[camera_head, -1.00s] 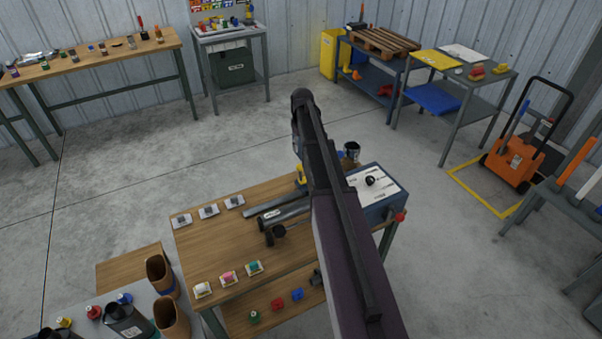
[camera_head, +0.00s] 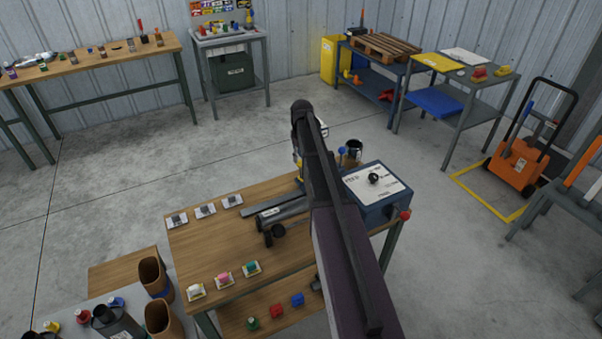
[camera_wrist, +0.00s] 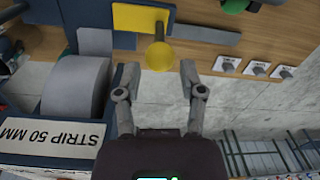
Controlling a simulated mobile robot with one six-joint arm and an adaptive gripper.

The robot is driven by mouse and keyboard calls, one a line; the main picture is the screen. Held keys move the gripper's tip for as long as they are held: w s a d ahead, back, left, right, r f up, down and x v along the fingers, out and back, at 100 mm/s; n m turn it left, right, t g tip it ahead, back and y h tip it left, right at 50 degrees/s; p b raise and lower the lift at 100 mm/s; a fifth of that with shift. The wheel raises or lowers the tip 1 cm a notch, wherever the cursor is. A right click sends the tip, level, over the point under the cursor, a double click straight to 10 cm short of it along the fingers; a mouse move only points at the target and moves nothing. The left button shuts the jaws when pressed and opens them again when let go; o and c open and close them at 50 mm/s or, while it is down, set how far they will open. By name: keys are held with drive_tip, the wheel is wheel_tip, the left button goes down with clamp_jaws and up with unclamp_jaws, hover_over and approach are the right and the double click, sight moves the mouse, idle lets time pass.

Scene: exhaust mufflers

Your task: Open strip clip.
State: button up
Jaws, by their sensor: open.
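A yellow clip-like part, which I take for the strip clip, has a yellow plate (camera_wrist: 138,18) and a round yellow knob (camera_wrist: 159,56) in the wrist view. My gripper (camera_wrist: 159,68) is open, with the knob between its fingertips in that view. I cannot tell whether the fingers touch it. In the head view my arm hides most of the clip and my gripper's fingers.
The wooden workbench (camera_head: 205,250) carries a grey pipe (camera_head: 285,212), small grey parts on cards (camera_head: 205,210) and coloured parts (camera_head: 224,279). A blue box (camera_head: 378,190) with a black knob stands right of my arm. Open concrete floor lies behind the bench.

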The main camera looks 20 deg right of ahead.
drive_tip(key=shift+f+b, duration=2.55)
drive_tip(key=shift+f, duration=0.25)
clamp_jaws()
drive_tip(key=shift+w, duration=0.1)
